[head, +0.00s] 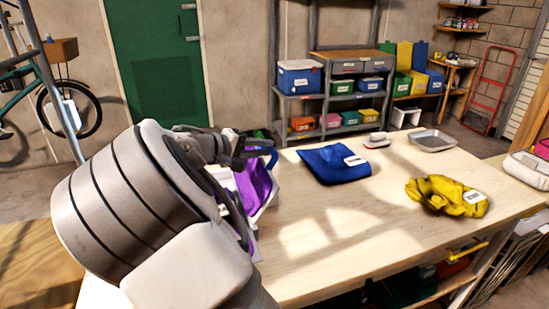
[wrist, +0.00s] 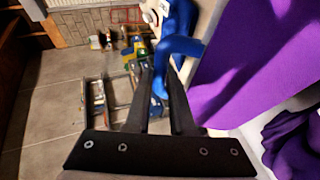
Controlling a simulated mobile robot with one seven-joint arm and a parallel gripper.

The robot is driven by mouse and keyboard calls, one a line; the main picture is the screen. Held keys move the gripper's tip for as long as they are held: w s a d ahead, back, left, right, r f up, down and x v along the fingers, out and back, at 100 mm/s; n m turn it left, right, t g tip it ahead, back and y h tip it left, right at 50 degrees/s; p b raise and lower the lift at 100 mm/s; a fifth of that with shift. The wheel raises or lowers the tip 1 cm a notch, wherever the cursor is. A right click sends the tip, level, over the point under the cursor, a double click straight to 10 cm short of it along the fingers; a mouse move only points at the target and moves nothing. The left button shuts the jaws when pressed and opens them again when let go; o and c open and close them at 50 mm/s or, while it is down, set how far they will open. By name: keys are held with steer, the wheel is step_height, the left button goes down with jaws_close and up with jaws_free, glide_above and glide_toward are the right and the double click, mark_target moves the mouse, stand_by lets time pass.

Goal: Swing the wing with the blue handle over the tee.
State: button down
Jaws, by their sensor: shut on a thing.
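My gripper (head: 250,150) is at the left end of the workbench, beside the purple tee (head: 257,183). In the wrist view its two black fingers (wrist: 163,75) are closed on the blue handle (wrist: 178,48). The handle also shows in the head view (head: 270,157), just right of the fingers. A white panel (wrist: 210,22) beside the handle appears to be the wing, standing steeply. The purple tee (wrist: 255,60) lies against it on the right of the wrist view. My arm hides much of the tee and the board in the head view.
A folded blue cloth (head: 335,163) and a crumpled yellow cloth (head: 446,196), both with labels, lie on the workbench (head: 330,235). A grey tray (head: 432,140) is at its far edge. Shelves with bins (head: 335,88) stand behind. The bench middle is clear.

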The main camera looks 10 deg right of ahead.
steer(key=s+a+n+t+h, duration=0.1)
steer(key=a+t+h, duration=0.1)
steer(key=a, duration=0.4)
steer(key=s+a+f+n+t+h, duration=0.1)
steer(key=a+n+t+h, duration=0.1)
steer(key=a+h, duration=0.2)
steer(key=shift+s+a+f, duration=0.25)
steer(key=shift+s+a, duration=0.15)
steer(key=shift+a, duration=1.2)
steer(key=shift+f, duration=0.1)
steer(key=c, duration=1)
jaws_free()
steer(key=shift+c, duration=0.2)
steer(key=r+p+v, duration=0.1)
steer(key=r+v, duration=0.2)
steer(key=v, duration=1.3)
steer(key=shift+s+a+r+p, duration=0.15)
steer(key=shift+s+a+p, duration=0.15)
steer(key=shift+s+a, duration=0.25)
